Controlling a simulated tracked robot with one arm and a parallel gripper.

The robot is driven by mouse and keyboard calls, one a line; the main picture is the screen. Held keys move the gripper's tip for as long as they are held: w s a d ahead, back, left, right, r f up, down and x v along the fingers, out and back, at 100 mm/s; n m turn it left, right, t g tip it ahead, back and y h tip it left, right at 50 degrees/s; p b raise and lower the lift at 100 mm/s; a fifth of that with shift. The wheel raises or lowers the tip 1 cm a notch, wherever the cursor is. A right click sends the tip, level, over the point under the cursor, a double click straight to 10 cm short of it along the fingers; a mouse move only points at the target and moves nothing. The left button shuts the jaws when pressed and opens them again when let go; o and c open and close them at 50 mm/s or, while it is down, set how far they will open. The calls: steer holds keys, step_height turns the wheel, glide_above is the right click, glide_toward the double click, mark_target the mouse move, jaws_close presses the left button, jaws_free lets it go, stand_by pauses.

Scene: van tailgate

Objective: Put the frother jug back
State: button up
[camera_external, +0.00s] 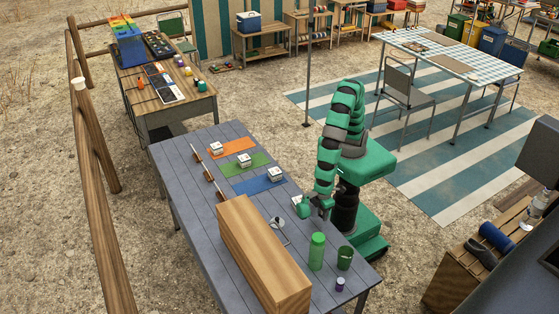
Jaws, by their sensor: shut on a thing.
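A small green jug (303,208), which looks like the frother jug, is at the right edge of the grey plank table (190,157). My gripper (313,207) is at its right side and shut on it. The fingers are small and partly hidden by the arm. I cannot tell whether the jug touches the table or is slightly above it. A small stand with a pale round part (279,224) is just left of and below the jug.
A long wooden box (262,257) takes up the table's near left. A green bottle (316,251), a dark green cup (344,258) and a small purple-and-white jar (340,284) stand at the near right. Orange, green and blue mats (262,185) with white blocks lie farther back.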

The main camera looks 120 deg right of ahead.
steer(key=w+a, duration=0.2)
steer(key=w, duration=0.1)
steer(key=w+a, duration=0.2)
steer(key=w, duration=0.1)
steer(key=w+a+f, duration=0.1)
steer(key=w+a, duration=0.2)
steer(key=shift+w, duration=0.4)
steer(key=shift+f, duration=1.85)
steer(key=o, duration=1.3)
steer(key=shift+f, duration=0.1)
step_height(320, 180, up, 12)
steer(key=shift+w+d+r, duration=0.1)
steer(key=shift+d+r, duration=0.05)
